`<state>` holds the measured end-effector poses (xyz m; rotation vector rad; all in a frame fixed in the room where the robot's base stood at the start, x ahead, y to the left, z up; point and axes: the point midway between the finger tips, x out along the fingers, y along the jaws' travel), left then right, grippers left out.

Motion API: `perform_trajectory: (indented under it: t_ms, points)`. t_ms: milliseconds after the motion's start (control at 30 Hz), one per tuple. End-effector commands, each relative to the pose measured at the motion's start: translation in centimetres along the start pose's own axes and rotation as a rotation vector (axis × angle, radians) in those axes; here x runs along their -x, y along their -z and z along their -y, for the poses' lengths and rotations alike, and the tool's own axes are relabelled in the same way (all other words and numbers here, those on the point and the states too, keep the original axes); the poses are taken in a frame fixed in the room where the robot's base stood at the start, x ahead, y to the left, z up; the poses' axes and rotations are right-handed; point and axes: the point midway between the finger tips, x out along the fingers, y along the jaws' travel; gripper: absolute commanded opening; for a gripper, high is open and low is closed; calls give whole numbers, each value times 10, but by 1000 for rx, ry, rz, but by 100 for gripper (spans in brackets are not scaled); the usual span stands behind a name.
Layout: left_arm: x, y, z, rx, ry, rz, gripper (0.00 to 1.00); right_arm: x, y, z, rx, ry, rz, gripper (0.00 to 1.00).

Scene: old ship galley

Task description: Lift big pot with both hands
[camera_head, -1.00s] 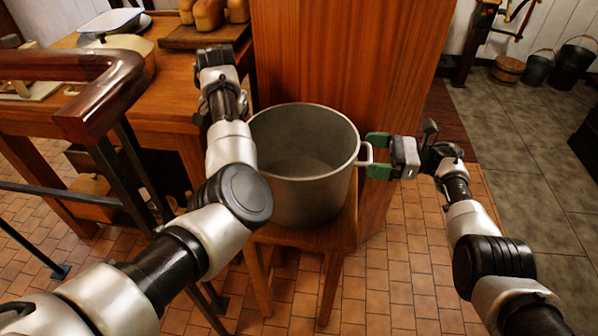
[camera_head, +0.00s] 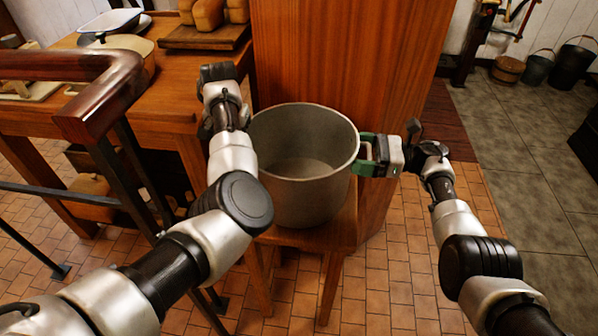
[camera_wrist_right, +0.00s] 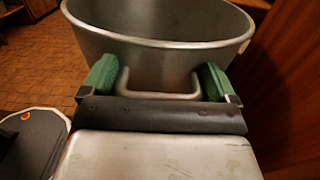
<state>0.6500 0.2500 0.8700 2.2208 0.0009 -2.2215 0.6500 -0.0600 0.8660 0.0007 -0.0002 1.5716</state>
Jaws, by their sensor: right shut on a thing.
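The big pot (camera_head: 300,190) is a grey metal pot, upright on a small wooden stool (camera_head: 310,238). It is open at the top and looks empty. My right gripper (camera_head: 368,155) is at the pot's right side, shut on its right handle. In the right wrist view, the right handle (camera_wrist_right: 160,95) lies between the green fingers (camera_wrist_right: 160,80), close to the pot wall. The end of my left arm (camera_head: 220,85) is just beyond the pot's left rim; its fingers are hidden, and so is the pot's left side handle.
A wooden table (camera_head: 170,75) with bread loaves (camera_head: 208,14) on a board and an enamel pan stands at left. A wooden panel (camera_head: 345,60) rises right behind the pot. A railing (camera_head: 100,100) crosses the left front.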

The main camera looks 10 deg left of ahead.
Motion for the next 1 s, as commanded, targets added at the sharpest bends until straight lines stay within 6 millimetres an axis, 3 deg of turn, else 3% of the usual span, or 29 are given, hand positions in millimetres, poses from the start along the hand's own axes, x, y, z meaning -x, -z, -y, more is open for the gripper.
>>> perform_trajectory:
  t_ms: [33, 100, 567, 1000]
  points:
    - [0, 0, 0, 0, 0, 0, 0, 0, 0, 0, 0, 0, -1, 39]
    - [0, 0, 0, 0, 0, 0, 0, 0, 0, 0, 0, 0, -1, 29]
    - [9, 0, 0, 0, 1, -3, 0, 0, -9, 1, 2, 1, 1, 29]
    - [51, 0, 0, 0, 1, -3, 0, 0, -51, 1, 2, 1, 0, 29]
